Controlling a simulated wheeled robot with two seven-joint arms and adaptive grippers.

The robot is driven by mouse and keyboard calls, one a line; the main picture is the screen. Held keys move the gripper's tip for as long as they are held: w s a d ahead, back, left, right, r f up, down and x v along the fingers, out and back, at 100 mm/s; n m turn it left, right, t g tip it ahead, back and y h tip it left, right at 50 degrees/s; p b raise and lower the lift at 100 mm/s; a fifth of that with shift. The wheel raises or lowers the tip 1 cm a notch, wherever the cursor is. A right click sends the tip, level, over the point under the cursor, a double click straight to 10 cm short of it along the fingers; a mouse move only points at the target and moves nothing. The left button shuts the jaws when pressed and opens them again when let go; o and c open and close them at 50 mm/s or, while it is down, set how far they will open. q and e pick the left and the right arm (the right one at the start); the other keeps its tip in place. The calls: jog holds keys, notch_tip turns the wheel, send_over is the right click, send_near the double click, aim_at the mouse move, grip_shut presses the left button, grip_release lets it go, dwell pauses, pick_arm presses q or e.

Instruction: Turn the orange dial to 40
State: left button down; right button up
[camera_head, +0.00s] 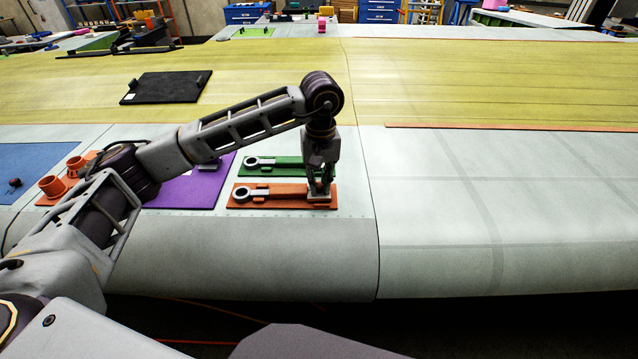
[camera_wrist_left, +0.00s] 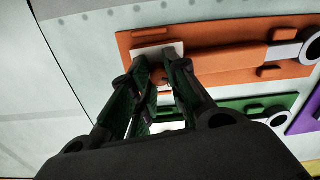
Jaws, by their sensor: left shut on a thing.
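An orange wrench-like tool (camera_head: 285,191) with a grey ring end lies on an orange plate (camera_head: 290,206); its handle also shows in the left wrist view (camera_wrist_left: 225,60). My left gripper (camera_head: 319,194) points down over the tool's right end. In the left wrist view its fingers (camera_wrist_left: 155,66) are close together at a pale pad (camera_wrist_left: 158,50) at that end. It is shut on what I take to be the orange dial, which the fingers mostly hide. I cannot read any scale or number. My right gripper is not in view.
A green plate (camera_head: 292,162) with a similar tool lies just behind the orange one. A purple mat (camera_head: 190,194) and an orange tray with cups (camera_head: 54,186) lie to the left. The pale wing surface (camera_head: 480,210) to the right is clear.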

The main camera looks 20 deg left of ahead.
aim_at(320, 184)
pick_arm(q)
jog(key=shift+n+b, duration=0.8)
jog(key=c, duration=1.4)
grip_release()
jog(key=shift+o, duration=0.4)
notch_tip(320, 184, up, 12)
jog(key=shift+w+d, duration=0.1)
